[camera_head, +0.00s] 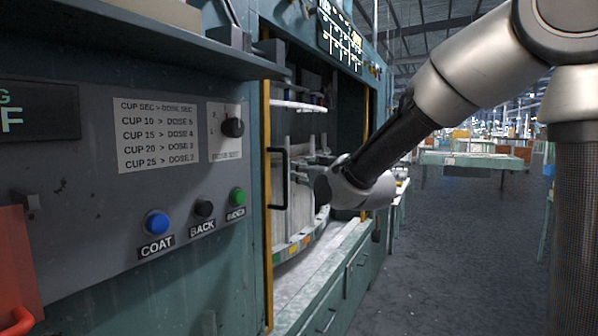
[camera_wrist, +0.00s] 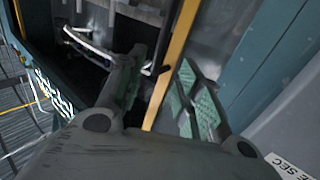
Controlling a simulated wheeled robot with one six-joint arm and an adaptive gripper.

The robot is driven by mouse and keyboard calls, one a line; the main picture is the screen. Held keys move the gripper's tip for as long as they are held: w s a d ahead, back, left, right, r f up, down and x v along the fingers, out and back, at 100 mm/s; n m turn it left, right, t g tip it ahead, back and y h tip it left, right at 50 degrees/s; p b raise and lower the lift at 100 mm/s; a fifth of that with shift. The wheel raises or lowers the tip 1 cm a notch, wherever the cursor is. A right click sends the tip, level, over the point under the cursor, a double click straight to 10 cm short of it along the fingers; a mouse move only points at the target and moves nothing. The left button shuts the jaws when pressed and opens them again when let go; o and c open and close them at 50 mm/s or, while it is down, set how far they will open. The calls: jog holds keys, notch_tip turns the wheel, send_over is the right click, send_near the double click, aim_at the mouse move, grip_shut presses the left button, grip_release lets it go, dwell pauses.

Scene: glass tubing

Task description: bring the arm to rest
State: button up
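My gripper (camera_head: 305,168) is at the front of the machine's opening, at the end of my arm, which reaches in from the upper right. In the head view it is small and partly hidden by my wrist, just right of a black door handle (camera_head: 278,178). In the wrist view the two fingers with green pads stand apart, with the gripper (camera_wrist: 163,62) open. Nothing shows held between them. A yellow door edge (camera_wrist: 168,75) passes behind the gap. Whether a finger touches the handle or the door edge, I cannot tell.
A control panel (camera_head: 75,175) with blue, black and green buttons fills the left. The yellow edge (camera_head: 267,230) borders the opening, with a round carrier (camera_head: 298,245) inside. A ledge (camera_head: 325,268) with drawers runs below. The floor (camera_head: 440,260) at right looks clear.

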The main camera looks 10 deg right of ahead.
jog(key=s+f+g+h, duration=0.1)
jog(key=s+f+g, duration=0.3)
jog(key=f, duration=0.7)
jog(key=s+d+f+g+h, duration=0.2)
jog(key=s+d+f+g, duration=0.45)
jog(key=s, duration=0.25)
jog(key=s+d+r+m+g+h, duration=0.1)
jog(key=s+d+m, duration=0.1)
jog(key=s+d, duration=0.6)
jog(key=s+d+r+m+g+h, duration=0.1)
jog(key=s+d+r+m+h, duration=0.1)
jog(key=s+d, duration=0.6)
jog(key=shift+s+r, duration=0.2)
jog(key=shift+s, duration=2.85)
